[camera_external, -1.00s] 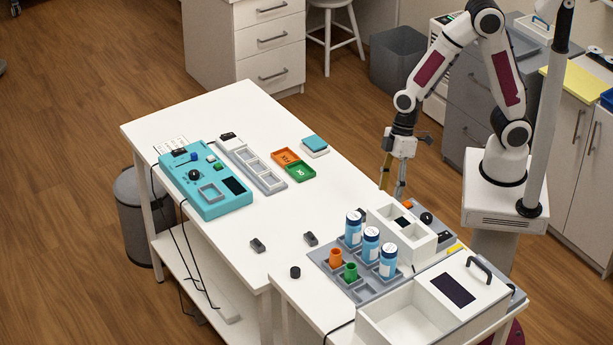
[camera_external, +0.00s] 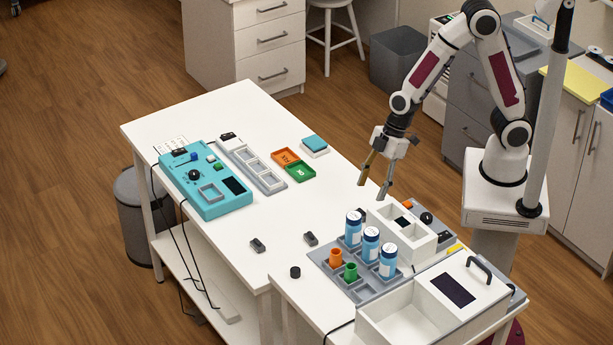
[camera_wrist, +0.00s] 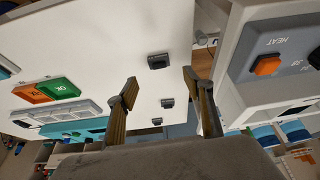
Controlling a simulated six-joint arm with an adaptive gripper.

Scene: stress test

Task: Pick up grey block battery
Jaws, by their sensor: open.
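Two small dark grey blocks lie apart on the white table, one on the left (camera_external: 258,245) and one on the right (camera_external: 311,239). They look alike, and I cannot tell which is the grey block battery. Dark pieces also show between my fingers in the wrist view, a larger one (camera_wrist: 158,61) and two smaller ones (camera_wrist: 167,103) (camera_wrist: 157,121). My gripper (camera_external: 372,190) is open and empty, tilted above the table's right edge, behind and to the right of the blocks. Its spread fingers show in the wrist view (camera_wrist: 160,80).
A black round piece (camera_external: 295,272) lies near the front edge. A grey rack (camera_external: 326,262) with blue-labelled bottles and orange and green cups stands right of the blocks, beside a white box (camera_external: 425,243). A teal device (camera_external: 205,197) is at left. The table's middle is clear.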

